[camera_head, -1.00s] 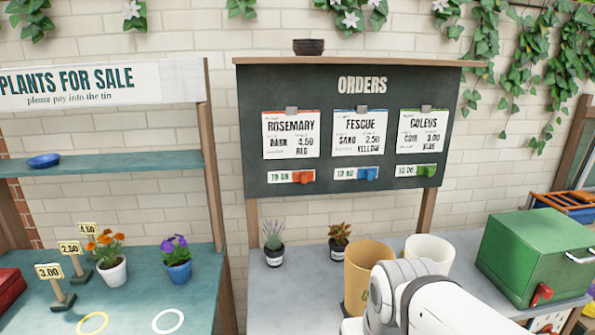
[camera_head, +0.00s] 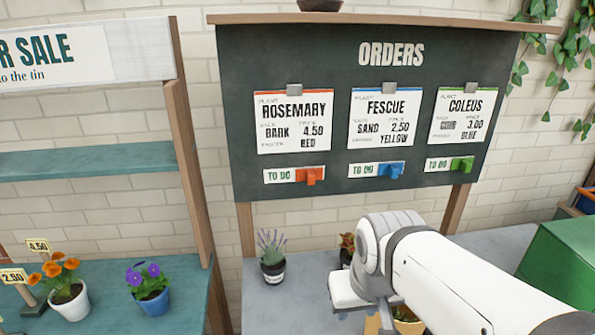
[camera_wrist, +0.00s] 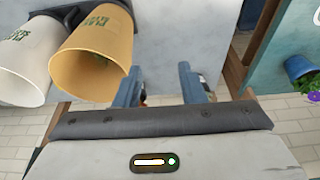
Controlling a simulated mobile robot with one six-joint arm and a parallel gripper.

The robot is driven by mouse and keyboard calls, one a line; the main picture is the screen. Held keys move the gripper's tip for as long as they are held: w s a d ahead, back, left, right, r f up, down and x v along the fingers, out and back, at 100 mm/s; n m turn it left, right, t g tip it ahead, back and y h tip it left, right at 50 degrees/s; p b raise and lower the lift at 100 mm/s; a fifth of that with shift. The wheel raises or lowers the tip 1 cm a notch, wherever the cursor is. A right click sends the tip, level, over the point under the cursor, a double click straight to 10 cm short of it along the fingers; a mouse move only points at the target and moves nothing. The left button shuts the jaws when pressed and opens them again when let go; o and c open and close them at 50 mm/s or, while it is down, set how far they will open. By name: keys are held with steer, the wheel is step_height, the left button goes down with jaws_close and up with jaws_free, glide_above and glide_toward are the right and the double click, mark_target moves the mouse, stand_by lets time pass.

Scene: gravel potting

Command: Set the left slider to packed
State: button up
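The left slider is an orange-red knob (camera_head: 312,176) under the Rosemary card on the dark orders board (camera_head: 250,70). It sits at the right end of its white strip (camera_head: 281,175), which reads TO DO. My gripper (camera_wrist: 160,88) shows in the wrist view with its two blue-grey fingers apart. I see nothing clearly held between them. In the head view my arm is in front of the bench, below and right of the slider, and hides the gripper. The slider does not show in the wrist view.
A blue slider (camera_head: 390,175) and a green slider (camera_head: 462,164) sit further right, both beside TO DO. Below the board stand a lavender pot (camera_head: 272,265) and a partly hidden coleus (camera_head: 347,243). A green box (camera_head: 560,260) is at right. Tan (camera_wrist: 95,55) and white (camera_wrist: 22,60) pots show in the wrist view.

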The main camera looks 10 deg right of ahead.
steer(key=shift+o, duration=0.2)
steer(key=shift+o, duration=0.4)
steer(key=shift+w+f, duration=0.1)
steer(key=shift+w, duration=0.05)
steer(key=t+b, duration=1.9)
steer(key=b, duration=0.5)
glide_toward(312, 181)
steer(key=w, duration=0.3)
steer(key=x, duration=0.3)
steer(key=r+p+x, duration=0.1)
steer(key=x, duration=0.3)
steer(key=shift+s, duration=0.25)
steer(key=shift+c, duration=0.3)
jaws_close()
